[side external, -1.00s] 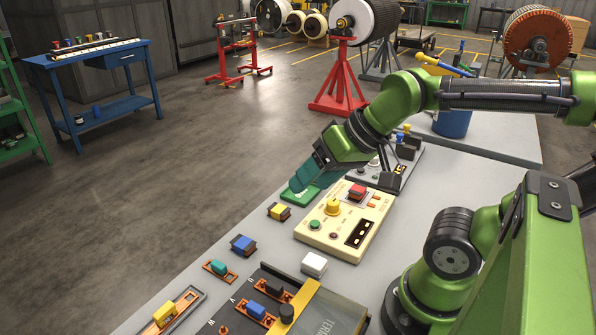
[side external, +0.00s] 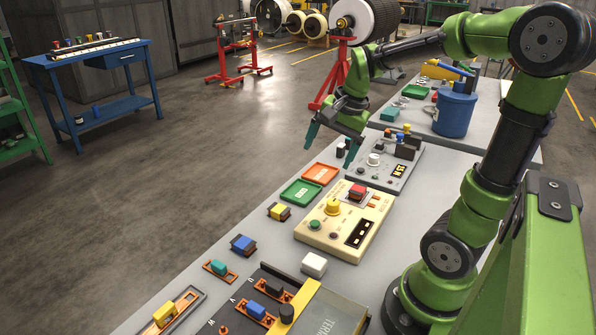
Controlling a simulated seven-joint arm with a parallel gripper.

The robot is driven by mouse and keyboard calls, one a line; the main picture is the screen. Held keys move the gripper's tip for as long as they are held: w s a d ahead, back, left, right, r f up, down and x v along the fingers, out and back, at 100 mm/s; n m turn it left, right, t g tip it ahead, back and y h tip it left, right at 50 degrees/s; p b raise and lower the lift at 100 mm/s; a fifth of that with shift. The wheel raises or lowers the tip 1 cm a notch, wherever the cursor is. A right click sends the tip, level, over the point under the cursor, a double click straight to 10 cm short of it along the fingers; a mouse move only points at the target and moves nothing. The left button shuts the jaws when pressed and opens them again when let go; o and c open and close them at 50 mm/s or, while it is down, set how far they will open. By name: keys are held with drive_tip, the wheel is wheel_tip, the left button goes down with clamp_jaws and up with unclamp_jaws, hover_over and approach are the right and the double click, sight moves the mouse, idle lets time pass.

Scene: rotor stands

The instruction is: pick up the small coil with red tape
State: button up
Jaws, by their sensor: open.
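The small coil with red tape (side external: 357,191) sits on top of the beige tester (side external: 343,222), at its far side behind the yellow knob. My gripper (side external: 331,146) is open and empty, its two teal fingers spread wide and pointing down. It hangs above and behind the coil, to its upper left in the picture, over the table's far left edge and clear of the coil. Nothing hides the coil.
A green tray (side external: 300,193) and an orange tray (side external: 320,174) lie left of the testers. A yellow-taped coil (side external: 279,212) and a blue-taped coil (side external: 243,245) lie nearer. A grey tester (side external: 370,177) stands behind, a white block (side external: 314,265) in front.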

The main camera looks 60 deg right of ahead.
drive_tip(key=d+f+m+g, duration=0.2)
drive_tip(key=d+m, duration=0.7)
drive_tip(key=m+g, duration=0.2)
drive_tip(key=m, duration=0.9)
hover_over(358, 189)
wheel_tip(358, 189, down, 16)
drive_tip(key=shift+d+r, duration=0.1)
drive_tip(key=shift+r, duration=0.1)
drive_tip(key=c, duration=1.2)
drive_tip(key=shift+c, duration=0.2)
drive_tip(key=shift+w+r, duration=0.1)
drive_tip(key=shift+r, duration=0.05)
